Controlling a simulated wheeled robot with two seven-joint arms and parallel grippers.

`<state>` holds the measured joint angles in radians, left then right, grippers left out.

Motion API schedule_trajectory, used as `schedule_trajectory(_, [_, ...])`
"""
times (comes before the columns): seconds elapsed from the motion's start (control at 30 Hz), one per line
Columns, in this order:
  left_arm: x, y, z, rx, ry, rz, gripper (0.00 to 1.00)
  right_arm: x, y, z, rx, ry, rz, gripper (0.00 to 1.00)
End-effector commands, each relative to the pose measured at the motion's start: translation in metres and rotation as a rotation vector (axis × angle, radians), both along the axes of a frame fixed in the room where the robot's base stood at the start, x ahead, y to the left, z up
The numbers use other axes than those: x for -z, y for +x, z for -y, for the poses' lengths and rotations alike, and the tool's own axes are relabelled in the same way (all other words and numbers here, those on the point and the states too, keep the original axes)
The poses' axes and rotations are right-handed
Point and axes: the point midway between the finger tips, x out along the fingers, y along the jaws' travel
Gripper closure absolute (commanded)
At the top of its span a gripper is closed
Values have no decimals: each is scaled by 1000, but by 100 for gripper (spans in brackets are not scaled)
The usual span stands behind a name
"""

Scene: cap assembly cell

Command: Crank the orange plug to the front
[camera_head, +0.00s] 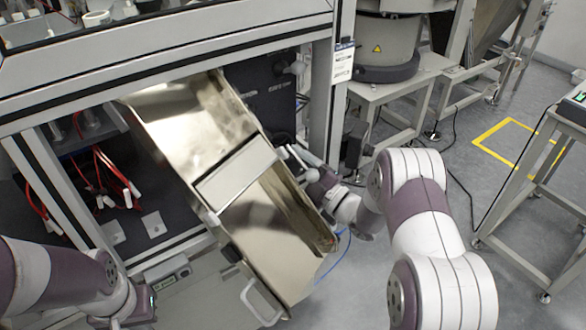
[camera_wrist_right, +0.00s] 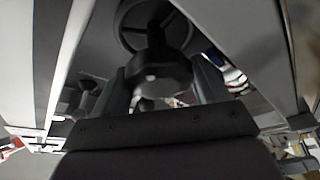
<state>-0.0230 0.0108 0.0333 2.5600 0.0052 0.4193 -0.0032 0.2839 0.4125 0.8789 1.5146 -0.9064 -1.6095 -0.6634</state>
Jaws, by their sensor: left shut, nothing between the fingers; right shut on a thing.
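No orange plug can be made out in either view. My right gripper (camera_head: 302,160) reaches in beside the right edge of a shiny metal chute (camera_head: 190,120). In the right wrist view its two fingers (camera_wrist_right: 160,85) stand on either side of a dark round knob-like part (camera_wrist_right: 158,72) and are shut on it. The part sits below a dark ring on a grey surface. My left gripper (camera_head: 132,312) is low at the left, cut off by the bottom edge. It is shut and empty, and its fingertips are hardly visible.
The tilted chute crosses the cabinet opening, with a handle (camera_head: 262,302) at its lower end. Red cables (camera_head: 105,180) hang inside the cabinet at left. A frame post (camera_head: 328,100) stands right of the chute. A feeder bowl (camera_head: 388,45) stands behind.

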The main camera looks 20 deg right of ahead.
Motion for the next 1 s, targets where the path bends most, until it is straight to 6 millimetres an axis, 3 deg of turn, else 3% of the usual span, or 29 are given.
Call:
schedule_trajectory(0.63, [1,0,0,0,0,0,100,1,-1,-1,-4,43,-19,58])
schedule_trajectory(0.67, [1,0,0,0,0,0,100,1,-1,-1,-4,43,-19,18])
schedule_trajectory(0.7, [1,0,0,0,0,0,100,1,-1,-1,-3,42,-18,4])
schedule_trajectory(1.0, [1,0,0,0,0,0,100,0,-1,0,-1,42,-16,4])
